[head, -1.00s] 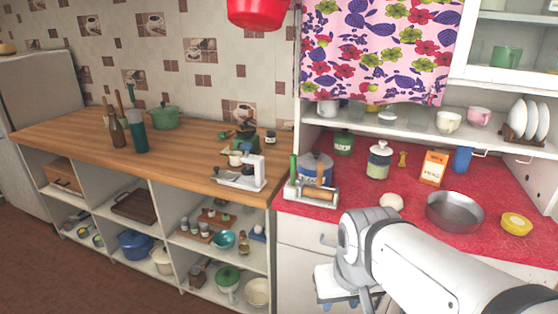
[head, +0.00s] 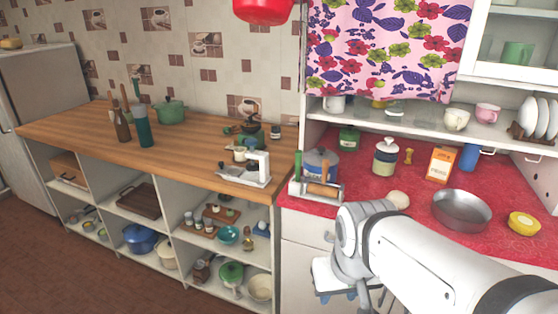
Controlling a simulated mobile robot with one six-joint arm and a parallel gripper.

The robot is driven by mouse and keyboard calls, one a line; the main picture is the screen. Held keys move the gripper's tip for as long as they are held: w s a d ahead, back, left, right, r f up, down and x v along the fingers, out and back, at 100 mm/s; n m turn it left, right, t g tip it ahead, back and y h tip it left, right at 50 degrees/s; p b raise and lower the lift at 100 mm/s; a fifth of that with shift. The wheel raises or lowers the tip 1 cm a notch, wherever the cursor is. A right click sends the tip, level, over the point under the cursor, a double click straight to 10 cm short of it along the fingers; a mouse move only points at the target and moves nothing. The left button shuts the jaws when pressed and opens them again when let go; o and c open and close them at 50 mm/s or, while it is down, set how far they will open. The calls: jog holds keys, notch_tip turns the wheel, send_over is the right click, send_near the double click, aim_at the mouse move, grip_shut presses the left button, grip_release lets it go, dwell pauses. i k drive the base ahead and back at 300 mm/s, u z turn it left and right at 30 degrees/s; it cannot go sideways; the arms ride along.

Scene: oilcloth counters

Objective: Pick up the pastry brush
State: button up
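I cannot make out a pastry brush for certain. A grey-white holder (head: 326,197) stands at the left front of the red counter, with a brown wooden roller-like piece (head: 324,189) and an upright green handle (head: 298,164). Thin upright handles (head: 126,97) also show behind bottles on the wooden counter; their ends are hidden. My gripper (head: 352,296) hangs low in front of the white drawers, below the red counter's edge and apart from the holder. Its fingers are mostly hidden by my wrist, so their opening is unclear.
The red counter (head: 424,221) also holds a blue-grey pot (head: 320,165), a lidded jar (head: 385,158), a pale round item (head: 398,199), a metal pan (head: 462,210), an orange box (head: 440,164) and a yellow tub (head: 523,223). A white scale-like appliance (head: 247,172) stands on the wooden counter (head: 75,130).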

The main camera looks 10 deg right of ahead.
aim_at(298, 152)
jog(key=z, duration=0.5)
jog(key=k, duration=0.5)
jog(key=u, duration=0.7)
jog(key=i, duration=1.05)
jog(key=u, duration=0.1)
